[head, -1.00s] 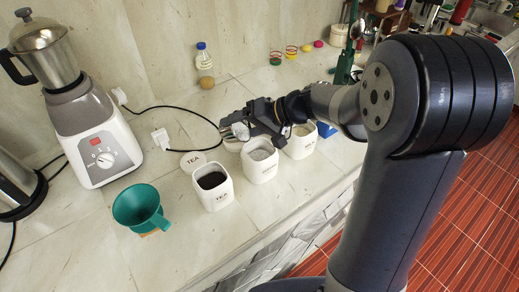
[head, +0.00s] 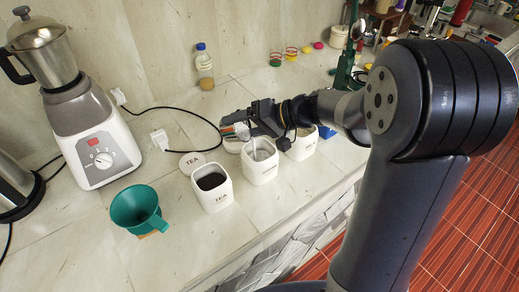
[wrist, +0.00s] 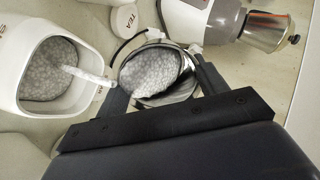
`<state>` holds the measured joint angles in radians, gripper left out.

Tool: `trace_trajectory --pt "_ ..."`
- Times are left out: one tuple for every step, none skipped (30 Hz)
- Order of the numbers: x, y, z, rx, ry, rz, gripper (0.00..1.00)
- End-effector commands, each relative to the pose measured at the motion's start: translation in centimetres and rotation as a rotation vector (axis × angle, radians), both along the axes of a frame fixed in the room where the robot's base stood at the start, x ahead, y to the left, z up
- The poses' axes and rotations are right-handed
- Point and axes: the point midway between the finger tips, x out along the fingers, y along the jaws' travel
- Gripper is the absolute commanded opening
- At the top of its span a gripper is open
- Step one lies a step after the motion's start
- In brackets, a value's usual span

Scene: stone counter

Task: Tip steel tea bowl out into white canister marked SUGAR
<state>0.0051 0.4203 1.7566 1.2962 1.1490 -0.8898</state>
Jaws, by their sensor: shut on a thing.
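The steel tea bowl (wrist: 183,94) is held between the fingers of my gripper (head: 240,127), tilted towards a white canister. It holds white grains, and a white stream runs from its lip into the canister (wrist: 82,118). In the head view this is the middle canister (head: 260,174) of the row, just below the gripper, with white contents inside. Its label is too small to read there, and only partial letters show in the wrist view. The bowl is mostly hidden by my gripper in the head view.
A canister marked TEA (head: 216,198) with dark contents stands to the left, and another white canister (head: 301,150) to the right. A TEA lid (head: 192,160) lies behind. A green funnel (head: 138,208) and a blender (head: 97,140) stand further left.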

Motion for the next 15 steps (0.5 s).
trace_trajectory --pt "0.01 -0.03 -0.04 0.005 0.000 -0.001 0.42" --pt "0.01 -0.03 -0.04 0.007 -0.001 -0.001 0.42" --pt "0.01 -0.05 -0.03 0.010 -0.001 -0.001 0.42" --pt "0.01 -0.05 -0.03 0.013 -0.002 0.000 0.42" --pt "0.01 -0.06 -0.02 0.015 -0.003 -0.001 0.42" --pt "-0.01 -0.08 -0.02 0.018 -0.003 0.000 0.42" --pt "-0.02 -0.07 -0.01 0.020 -0.003 0.000 0.42" --pt "-0.02 -0.08 -0.01 0.022 -0.004 0.000 0.42" --pt "-0.03 -0.10 0.00 0.025 -0.004 0.000 0.42" --pt "-0.04 -0.11 0.00 0.027 -0.005 0.000 0.42" --pt "-0.04 -0.11 0.01 0.031 -0.006 0.000 0.42" --pt "-0.03 -0.12 0.02 0.034 -0.006 0.001 0.42" --pt "-0.04 -0.13 0.02 0.036 -0.007 0.000 0.42" --pt "-0.04 -0.14 0.03 0.038 -0.008 0.000 0.42" --pt "-0.03 -0.15 0.04 0.041 -0.008 0.000 0.42"
